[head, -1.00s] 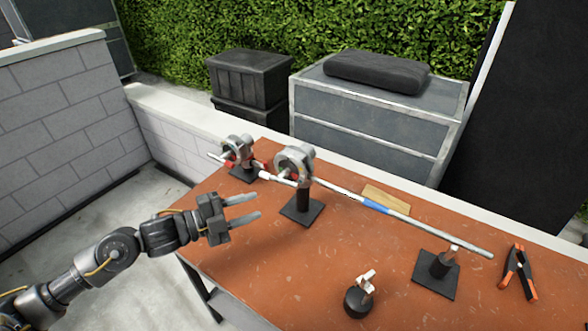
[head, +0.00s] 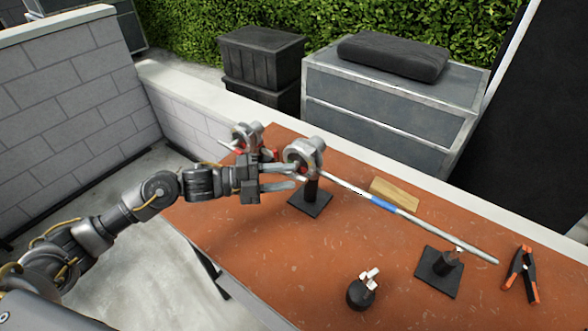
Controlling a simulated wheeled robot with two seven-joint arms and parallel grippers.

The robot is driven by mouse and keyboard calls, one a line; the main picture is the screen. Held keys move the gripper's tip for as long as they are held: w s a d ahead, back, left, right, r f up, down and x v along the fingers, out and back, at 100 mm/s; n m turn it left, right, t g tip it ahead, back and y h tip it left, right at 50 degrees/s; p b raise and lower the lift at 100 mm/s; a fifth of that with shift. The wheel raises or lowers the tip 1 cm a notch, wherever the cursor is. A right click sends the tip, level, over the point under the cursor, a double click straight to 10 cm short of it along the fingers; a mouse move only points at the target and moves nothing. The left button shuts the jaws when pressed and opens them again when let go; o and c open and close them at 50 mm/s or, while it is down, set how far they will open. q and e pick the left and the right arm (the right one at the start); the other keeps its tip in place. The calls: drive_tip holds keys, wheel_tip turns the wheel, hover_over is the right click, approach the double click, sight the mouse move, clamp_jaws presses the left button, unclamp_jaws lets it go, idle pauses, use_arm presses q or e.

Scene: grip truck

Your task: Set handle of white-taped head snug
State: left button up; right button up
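A grey round grip head (head: 303,153) stands on a black post with a square base (head: 311,199) near the table's back edge. In this view I cannot make out white tape on it for certain; its handle is mostly hidden behind my gripper. My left gripper (head: 288,175) is open, its two fingers pointing right, just left of and in front of this head. I cannot tell whether the fingers touch or straddle the handle. A second grey head (head: 247,135) with red parts stands behind, partly covered by my gripper. A long silver rod (head: 440,232) with a blue band (head: 383,204) runs right from the nearer head.
The rod's right end rests by a black stand (head: 440,270). A black knob-like piece with a pale T-handle (head: 362,291) stands at the front. An orange-tipped clamp (head: 521,274) and a wooden block (head: 394,194) lie on the rust-coloured table (head: 270,245). The front left is clear.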

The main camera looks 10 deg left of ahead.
use_arm(q)
drive_tip(key=shift+p+x, duration=0.35)
drive_tip(key=shift+x, duration=1)
drive_tip(key=shift+c, duration=0.2)
clamp_jaws()
